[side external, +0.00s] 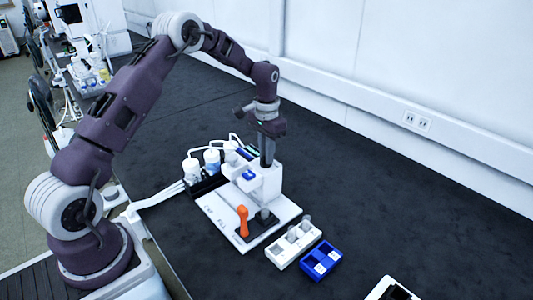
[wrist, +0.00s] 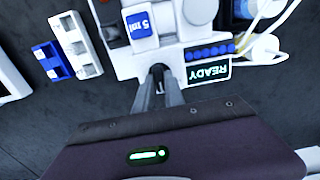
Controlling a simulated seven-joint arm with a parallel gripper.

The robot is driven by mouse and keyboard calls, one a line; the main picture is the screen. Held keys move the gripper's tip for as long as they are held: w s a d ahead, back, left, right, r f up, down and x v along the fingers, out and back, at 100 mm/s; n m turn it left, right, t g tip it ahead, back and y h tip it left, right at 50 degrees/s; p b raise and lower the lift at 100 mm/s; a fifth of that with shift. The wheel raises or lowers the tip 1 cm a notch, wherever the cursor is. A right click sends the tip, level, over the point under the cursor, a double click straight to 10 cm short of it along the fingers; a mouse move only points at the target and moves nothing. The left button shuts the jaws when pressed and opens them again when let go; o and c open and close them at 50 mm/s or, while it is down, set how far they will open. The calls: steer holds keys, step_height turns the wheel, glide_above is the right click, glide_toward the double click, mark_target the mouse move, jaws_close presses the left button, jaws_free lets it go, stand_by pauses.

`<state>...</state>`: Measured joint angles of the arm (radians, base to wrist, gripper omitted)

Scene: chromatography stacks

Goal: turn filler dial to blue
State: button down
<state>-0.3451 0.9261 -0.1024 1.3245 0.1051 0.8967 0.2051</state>
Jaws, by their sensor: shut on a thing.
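The white filler (side external: 268,183) stands on a white base plate in the side view. In the wrist view the filler (wrist: 125,68) shows a blue panel reading "5 ml" (wrist: 140,25) and a dark screen reading "READY" (wrist: 208,72). My gripper (side external: 266,160) points straight down onto the top of the filler. In the wrist view my gripper (wrist: 159,78) has its two grey fingers close together at the filler's edge. They are shut on the filler dial, which is mostly hidden between them. I cannot tell which colour the dial points to.
An orange handle (side external: 242,220) stands upright at the front of the base plate. A white rack (side external: 293,245) and a blue rack (side external: 321,261) lie to the right. White bottles (side external: 212,161) with tubes stand behind left.

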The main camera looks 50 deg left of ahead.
steer(key=shift+r, duration=0.1)
stand_by(0.3)
steer(key=c, duration=1.4)
jaws_free()
steer(key=shift+c, duration=0.2)
step_height(320, 180, up, 7)
